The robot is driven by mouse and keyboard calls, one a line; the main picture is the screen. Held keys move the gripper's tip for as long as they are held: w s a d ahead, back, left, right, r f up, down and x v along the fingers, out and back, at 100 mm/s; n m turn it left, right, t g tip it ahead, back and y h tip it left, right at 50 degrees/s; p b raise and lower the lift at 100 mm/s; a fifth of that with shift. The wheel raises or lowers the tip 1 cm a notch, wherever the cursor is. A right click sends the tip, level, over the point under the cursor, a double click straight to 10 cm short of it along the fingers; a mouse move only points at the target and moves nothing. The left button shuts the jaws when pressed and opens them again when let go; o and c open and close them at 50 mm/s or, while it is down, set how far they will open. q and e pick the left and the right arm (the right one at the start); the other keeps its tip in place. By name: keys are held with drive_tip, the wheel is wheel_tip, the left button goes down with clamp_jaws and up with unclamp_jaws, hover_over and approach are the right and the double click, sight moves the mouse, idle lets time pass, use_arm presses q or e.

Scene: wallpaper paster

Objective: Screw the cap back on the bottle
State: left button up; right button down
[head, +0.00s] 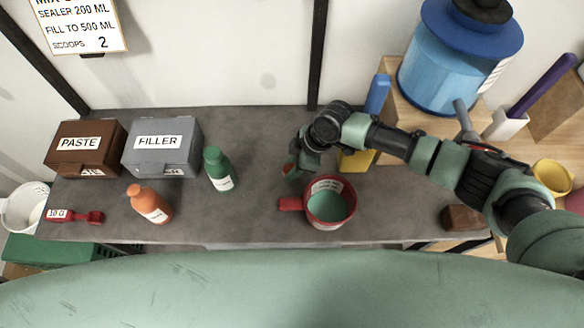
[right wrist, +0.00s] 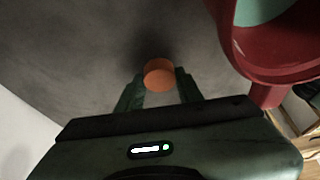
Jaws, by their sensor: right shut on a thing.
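My right gripper (head: 291,169) is above the grey table, left of the red cup. In the right wrist view, its two fingers (right wrist: 160,86) are shut on a small round orange cap (right wrist: 159,74). The orange bottle (head: 152,205) with a white label stands upright at the table's front left, well to the left of this gripper. Whether its neck is bare is too small to tell. A green bottle (head: 219,171) with a white label stands between them, its top green. My left gripper is not in view.
A red cup (head: 351,213) holding green liquid stands close to my right gripper, its handle pointing left. Brown PASTE (head: 74,155) and grey FILLER (head: 183,157) boxes stand behind the bottles. A red scoop (head: 88,217) lies at the left.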

wheel_tip(320, 180, up, 19)
drive_tip(key=b, duration=0.3)
